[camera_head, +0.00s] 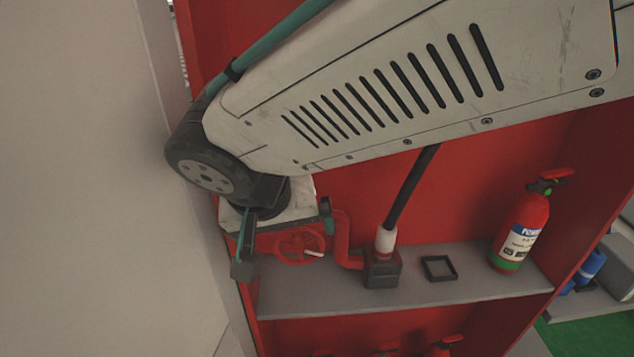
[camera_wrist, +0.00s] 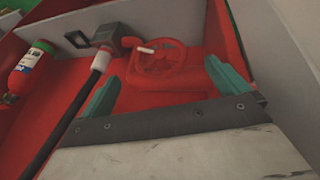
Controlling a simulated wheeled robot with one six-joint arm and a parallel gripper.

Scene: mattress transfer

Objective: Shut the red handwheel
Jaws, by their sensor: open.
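The red handwheel (camera_head: 300,246) is mounted in the red cabinet, beside a red pipe, in the head view. It has a small white handle sticking out at its right. In the wrist view the handwheel (camera_wrist: 160,62) is ahead of my gripper, between the lines of the two fingers, with its white handle at the upper left. My gripper (camera_head: 284,238) is open and empty, its teal-tipped fingers apart on either side of the wheel; it also shows in the wrist view (camera_wrist: 168,88). I cannot tell the exact gap to the wheel. My arm hides the upper cabinet.
A grey shelf (camera_head: 460,294) runs below the wheel. On it stand a dark block with a black hose (camera_head: 410,190), a small black square frame (camera_head: 438,268) and a red fire extinguisher (camera_head: 521,232). A pale wall or door (camera_head: 90,180) is close on the left.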

